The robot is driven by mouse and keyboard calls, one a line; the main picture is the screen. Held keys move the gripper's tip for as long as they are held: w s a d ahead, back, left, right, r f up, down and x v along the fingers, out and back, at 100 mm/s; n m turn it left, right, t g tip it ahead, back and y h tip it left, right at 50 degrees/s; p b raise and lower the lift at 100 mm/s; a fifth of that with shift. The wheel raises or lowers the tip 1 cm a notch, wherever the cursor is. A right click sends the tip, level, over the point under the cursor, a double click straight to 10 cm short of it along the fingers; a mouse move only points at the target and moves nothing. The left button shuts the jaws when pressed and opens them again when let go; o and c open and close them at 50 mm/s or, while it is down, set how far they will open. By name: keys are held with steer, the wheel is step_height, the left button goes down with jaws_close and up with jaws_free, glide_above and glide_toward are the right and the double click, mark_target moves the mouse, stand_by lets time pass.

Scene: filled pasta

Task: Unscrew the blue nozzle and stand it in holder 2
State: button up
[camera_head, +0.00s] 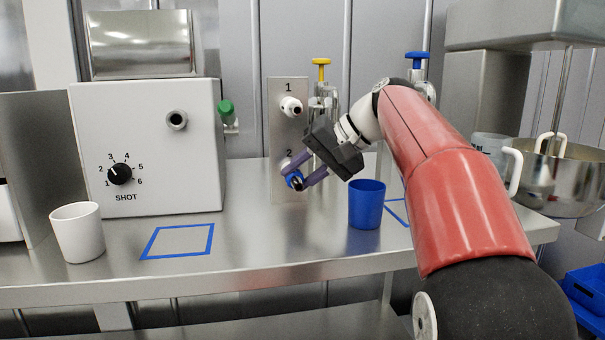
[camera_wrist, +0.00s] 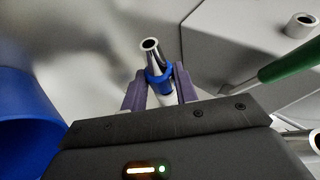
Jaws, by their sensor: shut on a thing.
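The blue nozzle (camera_head: 295,181) has a blue collar and a metal tip; its tip and collar show clearly in the wrist view (camera_wrist: 154,62). My gripper (camera_head: 298,177) has its purple fingers shut on the collar, one on each side. Holder 2 (camera_head: 286,163) is a pale peg on the upright metal plate, under the number 2. The nozzle is right at this peg, tip outward. A white piece shows behind the collar in the wrist view; I cannot tell how far the nozzle sits on the peg. Holder 1 (camera_head: 291,107) is above, with a pale piece on it.
The white machine (camera_head: 147,150) with the SHOT dial has a bare metal outlet (camera_head: 177,120) and a green handle (camera_head: 226,112). A blue cup (camera_head: 366,205) stands close below my gripper. A white cup (camera_head: 78,232) and a blue-outlined square (camera_head: 178,241) are at left. Yellow- and blue-topped valves stand behind.

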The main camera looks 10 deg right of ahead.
steer(key=shift+w+r, duration=0.1)
steer(key=shift+w, duration=0.65)
stand_by(0.7)
steer(key=o, duration=1.4)
steer(key=v, duration=0.7)
stand_by(0.5)
steer(key=shift+d, duration=0.1)
steer(key=v, duration=0.7)
steer(key=shift+s+d, duration=0.15)
steer(key=shift+d, duration=0.05)
steer(key=shift+r, duration=0.1)
